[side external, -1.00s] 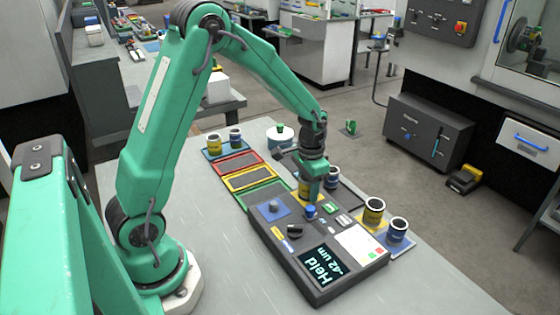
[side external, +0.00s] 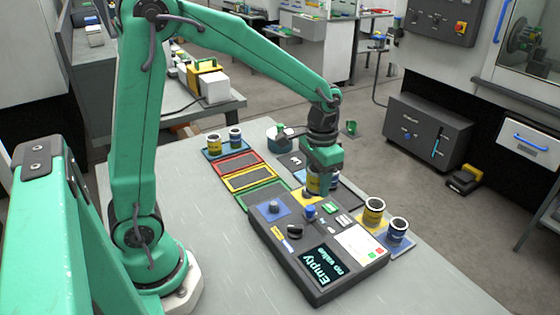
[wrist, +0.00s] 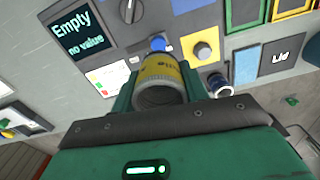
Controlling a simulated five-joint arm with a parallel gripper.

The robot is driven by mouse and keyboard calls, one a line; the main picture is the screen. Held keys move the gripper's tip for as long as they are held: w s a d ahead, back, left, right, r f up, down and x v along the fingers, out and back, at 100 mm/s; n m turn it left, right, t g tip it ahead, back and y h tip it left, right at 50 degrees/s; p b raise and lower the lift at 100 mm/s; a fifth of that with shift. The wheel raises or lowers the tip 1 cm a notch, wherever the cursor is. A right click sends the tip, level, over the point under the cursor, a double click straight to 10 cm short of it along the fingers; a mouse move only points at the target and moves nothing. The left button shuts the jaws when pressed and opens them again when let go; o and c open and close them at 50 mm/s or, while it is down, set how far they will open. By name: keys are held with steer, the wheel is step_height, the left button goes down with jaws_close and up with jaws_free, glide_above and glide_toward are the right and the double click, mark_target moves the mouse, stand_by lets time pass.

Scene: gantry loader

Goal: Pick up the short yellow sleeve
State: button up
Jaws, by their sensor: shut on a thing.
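A yellow sleeve (side external: 314,184) is held in my gripper (side external: 317,188), over the far end of the dark gauge console (side external: 290,273). In the wrist view the same yellow sleeve (wrist: 163,72) sits between the two green fingers of my gripper (wrist: 158,84), its open grey end toward the camera. The fingers are shut on its sides. A yellow pad (side external: 303,198) shows below it in the side view. I cannot tell how large the gap under the sleeve is. The console's screen (side external: 321,266) reads "Empty, no value".
A yellow sleeve (side external: 374,211) and a blue sleeve (side external: 398,229) stand right of the console. Another yellow sleeve (side external: 214,145) and blue sleeve (side external: 235,137) stand at the back left. A further blue sleeve (wrist: 220,84) is close beside my gripper.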

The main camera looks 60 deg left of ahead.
steer(key=shift+s+d+r, duration=0.25)
steer(key=shift+d+r, duration=0.15)
steer(key=shift+d, duration=0.15)
steer(key=shift+s+d+r, duration=0.25)
steer(key=shift+d+r, duration=0.1)
steer(key=shift+d, duration=0.25)
steer(key=shift+s+d+r, duration=0.25)
steer(key=shift+d+r, duration=0.15)
steer(key=shift+d, duration=0.15)
steer(key=shift+a, duration=0.1)
steer(key=n, duration=0.6)
glide_above(239, 182)
step_height(239, 182, down, 8)
steer(key=shift+a+f, duration=0.1)
steer(key=shift+f, duration=0.1)
steer(key=shift+f, duration=3.05)
steer(key=shift+f, duration=0.25)
